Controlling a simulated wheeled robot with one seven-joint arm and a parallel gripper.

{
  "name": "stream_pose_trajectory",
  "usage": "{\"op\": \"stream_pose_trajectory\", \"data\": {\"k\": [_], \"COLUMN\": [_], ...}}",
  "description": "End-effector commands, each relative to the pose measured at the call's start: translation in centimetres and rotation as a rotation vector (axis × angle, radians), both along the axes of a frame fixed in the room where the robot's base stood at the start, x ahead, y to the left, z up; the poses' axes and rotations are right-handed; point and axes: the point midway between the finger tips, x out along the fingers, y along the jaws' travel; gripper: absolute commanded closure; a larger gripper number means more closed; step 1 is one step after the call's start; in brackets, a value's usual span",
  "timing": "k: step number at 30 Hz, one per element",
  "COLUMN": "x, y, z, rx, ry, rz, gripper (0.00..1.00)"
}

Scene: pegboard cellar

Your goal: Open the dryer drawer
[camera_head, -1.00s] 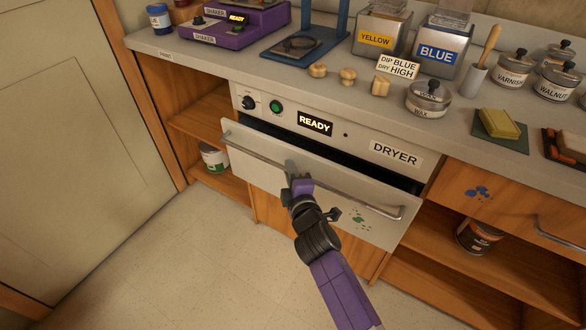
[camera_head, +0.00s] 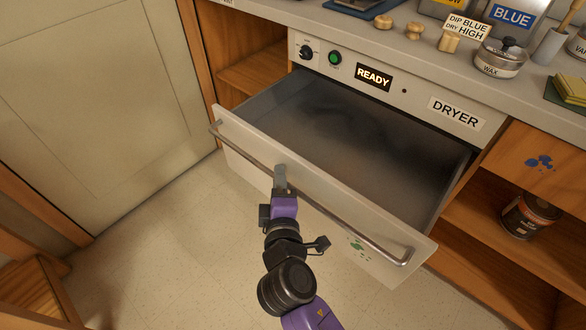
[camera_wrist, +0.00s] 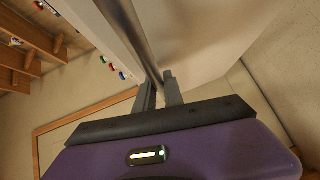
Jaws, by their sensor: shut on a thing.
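The dryer drawer (camera_head: 330,195) is pulled well out of the dryer, and its grey inside (camera_head: 350,140) shows from above with nothing distinct in it. A long metal handle (camera_head: 350,222) runs across the drawer's white front. My gripper (camera_head: 280,178) is shut on the handle, left of its middle. In the wrist view the two fingers (camera_wrist: 160,92) sit on either side of the handle bar (camera_wrist: 128,30). The dryer panel (camera_head: 400,92) above the drawer has a black knob, a green button, a lit READY display and a DRYER label.
The counter above holds a wax jar (camera_head: 500,58), several wooden knobs (camera_head: 414,30), a sign reading DIP BLUE DRY HIGH (camera_head: 468,26) and a blue-labelled container (camera_head: 513,17). Open shelves with a can (camera_head: 528,216) are at right. The floor (camera_head: 170,250) in front is clear; a door (camera_head: 90,110) stands left.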

Motion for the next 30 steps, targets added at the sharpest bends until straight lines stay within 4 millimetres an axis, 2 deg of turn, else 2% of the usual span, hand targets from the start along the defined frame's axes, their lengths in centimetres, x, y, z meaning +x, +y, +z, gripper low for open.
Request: {"op": "stream_pose_trajectory", "data": {"k": [5, 15, 16, 19, 30], "x": [-0.68, -0.71, -0.71, -0.69, -1.04], "y": [0.60, 0.65, 0.65, 0.65, 0.68], "z": [-0.20, -0.17, -0.17, -0.14, 0.02], "rx": [0.000, -0.001, -0.001, -0.001, -0.001], "ry": [0.003, 0.003, 0.003, 0.003, 0.001], "rz": [-0.002, -0.001, -0.001, -0.001, 0.000], "gripper": [1.00, 1.00, 0.83, 0.66, 0.66]}}
